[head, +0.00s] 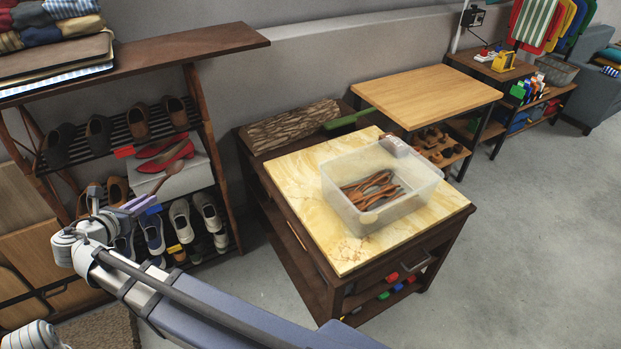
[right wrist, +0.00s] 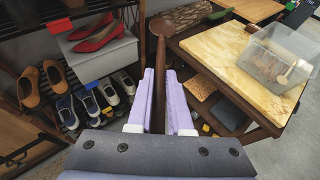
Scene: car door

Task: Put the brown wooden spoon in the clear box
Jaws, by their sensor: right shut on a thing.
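The brown wooden spoon (right wrist: 161,55) is held upright in the right wrist view, bowl end away from me and handle between the fingers. My right gripper (right wrist: 168,95) is shut on its handle. In the head view the gripper (head: 140,205) is at the left, in front of the shoe rack, with the spoon (head: 173,168) pointing up and right. The clear box (head: 347,211) stands on the yellow marble-like top, well right of the gripper. It is open and holds several brown wooden pieces. The box also shows at the right of the right wrist view (right wrist: 250,58). My left gripper is not seen.
The shoe rack (head: 205,150) with red shoes is close behind the gripper. The marble-topped cabinet (head: 300,215) has bare room around the box. Behind it lie a log-like piece (head: 293,124) and a green-handled thing (head: 350,117). A wooden table (head: 428,95) stands farther back.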

